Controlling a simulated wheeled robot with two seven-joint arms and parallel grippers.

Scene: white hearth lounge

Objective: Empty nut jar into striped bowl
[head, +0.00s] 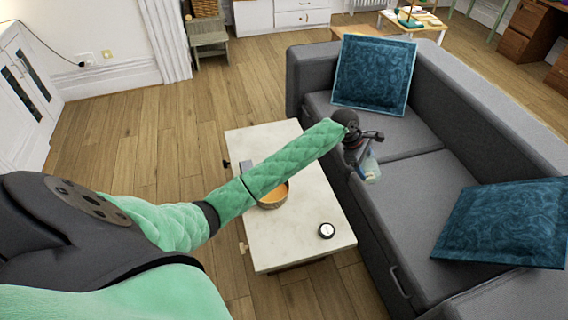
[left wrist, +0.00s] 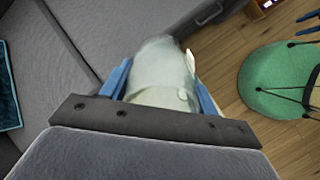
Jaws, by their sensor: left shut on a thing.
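My left gripper (head: 362,150) is shut on the nut jar (head: 372,171), a pale, see-through vessel, beyond the right side of the white table and over the grey sofa's edge. In the left wrist view the jar (left wrist: 160,80) sits between the blue fingers of my left gripper (left wrist: 158,68). I cannot make out its contents. The striped bowl (head: 274,198), orange-brown inside, stands on the table, partly hidden under my left forearm; the jar is up and right of it, apart from it. My right gripper is out of view.

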